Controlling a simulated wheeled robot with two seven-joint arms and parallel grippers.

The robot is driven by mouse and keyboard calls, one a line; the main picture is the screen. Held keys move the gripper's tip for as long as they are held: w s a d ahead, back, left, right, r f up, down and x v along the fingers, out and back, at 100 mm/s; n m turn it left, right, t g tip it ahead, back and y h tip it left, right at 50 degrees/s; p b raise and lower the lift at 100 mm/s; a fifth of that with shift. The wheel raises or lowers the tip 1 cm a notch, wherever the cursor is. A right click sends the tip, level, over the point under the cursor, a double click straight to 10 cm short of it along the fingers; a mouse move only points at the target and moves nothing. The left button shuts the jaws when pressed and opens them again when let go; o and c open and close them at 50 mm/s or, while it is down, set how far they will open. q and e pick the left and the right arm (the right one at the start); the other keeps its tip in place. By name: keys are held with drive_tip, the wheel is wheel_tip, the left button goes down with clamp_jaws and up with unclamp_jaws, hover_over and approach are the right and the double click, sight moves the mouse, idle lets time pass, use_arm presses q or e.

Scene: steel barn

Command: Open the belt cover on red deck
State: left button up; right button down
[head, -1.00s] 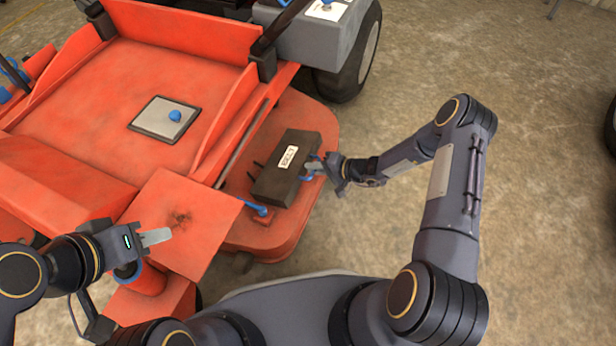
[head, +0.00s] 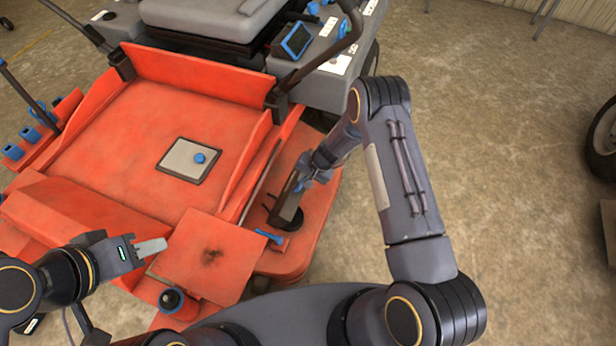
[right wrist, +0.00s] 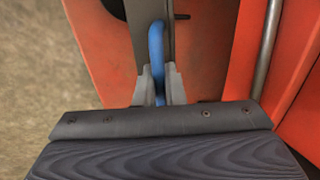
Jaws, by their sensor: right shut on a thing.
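The dark belt cover (head: 289,199) on the red deck (head: 316,215) is swung up and seen nearly edge-on in the head view. A dark round part (head: 291,222) shows on the deck beside its lower end. My right gripper (head: 304,182) is shut on the cover's blue handle; in the right wrist view the blue handle (right wrist: 156,50) sits between the grey fingers (right wrist: 160,90), with the dark cover (right wrist: 141,20) behind it.
A blue lever (head: 268,236) lies on the deck near the cover's lower end. The red mower floor (head: 120,130) carries a grey panel with a blue knob (head: 200,158). A control lever (head: 330,50) rises behind.

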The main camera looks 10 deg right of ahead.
drive_tip(key=w+a+r+b, duration=0.2)
drive_tip(key=w+a, duration=0.2)
drive_tip(key=a, duration=0.3)
drive_tip(key=shift+w+r, duration=0.3)
drive_tip(key=shift+w, duration=0.1)
drive_tip(key=shift+a, duration=0.1)
drive_tip(key=c, duration=1.9)
unclamp_jaws()
wheel_tip(320, 180, up, 7)
drive_tip(key=p, duration=0.2)
hover_over(291, 183)
drive_tip(key=shift+w, duration=0.15)
